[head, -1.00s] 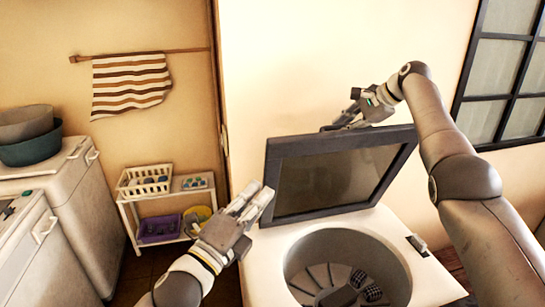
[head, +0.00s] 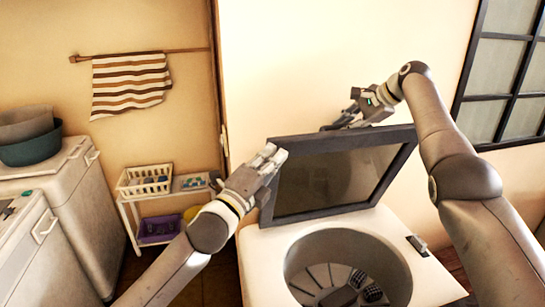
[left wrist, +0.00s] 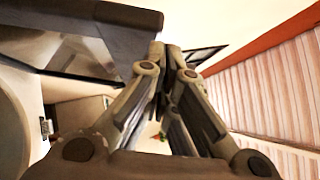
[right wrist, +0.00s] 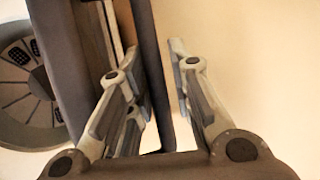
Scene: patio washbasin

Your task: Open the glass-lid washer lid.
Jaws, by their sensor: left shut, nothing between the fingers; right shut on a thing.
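The washer (head: 260,270) is a white top-loader with a round drum. Its dark-framed glass lid (head: 335,180) stands raised, steeply tilted, at the rear of the opening. My right gripper (head: 335,126) is at the lid's top edge; in the right wrist view its fingers (right wrist: 160,85) are on either side of the dark frame (right wrist: 148,50), shut on it. My left gripper (head: 271,156) is shut and empty, with its fingertips at the lid's upper left corner. In the left wrist view its fingers (left wrist: 167,55) are together near the lid frame (left wrist: 110,14); contact there is unclear.
Dark patterned pieces (head: 365,285) lie in the drum. A white shelf (head: 130,205) with a basket stands left of the washer. White appliances (head: 65,210) stand at far left, one bearing bowls (head: 30,145). A wall is close behind the lid.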

